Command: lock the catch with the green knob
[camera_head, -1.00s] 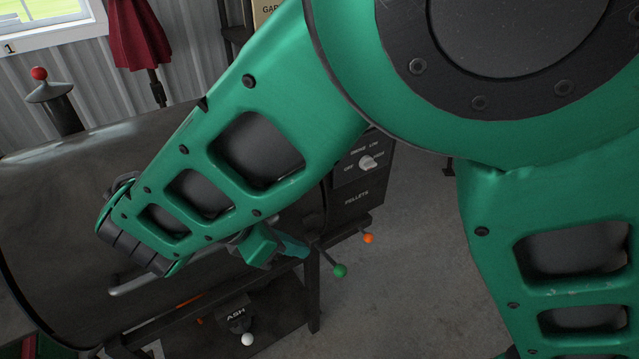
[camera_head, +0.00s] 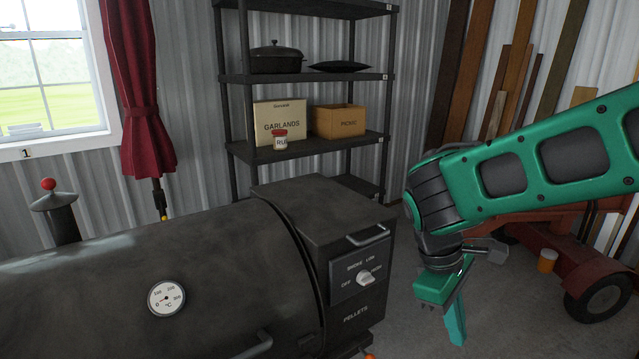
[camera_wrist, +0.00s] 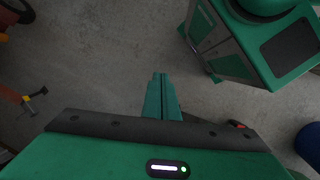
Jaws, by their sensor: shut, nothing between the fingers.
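The catch with the green knob is not in view in either current picture. The dark smoker (camera_head: 230,250) fills the lower left of the head view, with its pellet box (camera_head: 345,225) at the right end. My gripper (camera_head: 457,330) hangs fingers down to the right of the pellet box, apart from it. In the wrist view my gripper (camera_wrist: 160,90) is shut and empty, its two green fingers together over bare concrete floor.
An orange knob (camera_head: 370,356) just shows at the bottom edge. The pellet box has a white dial (camera_head: 366,279) and a handle. A dark shelf (camera_head: 310,145) stands behind. A red wheeled cart (camera_head: 580,265) is at right. Floor between smoker and cart looks clear.

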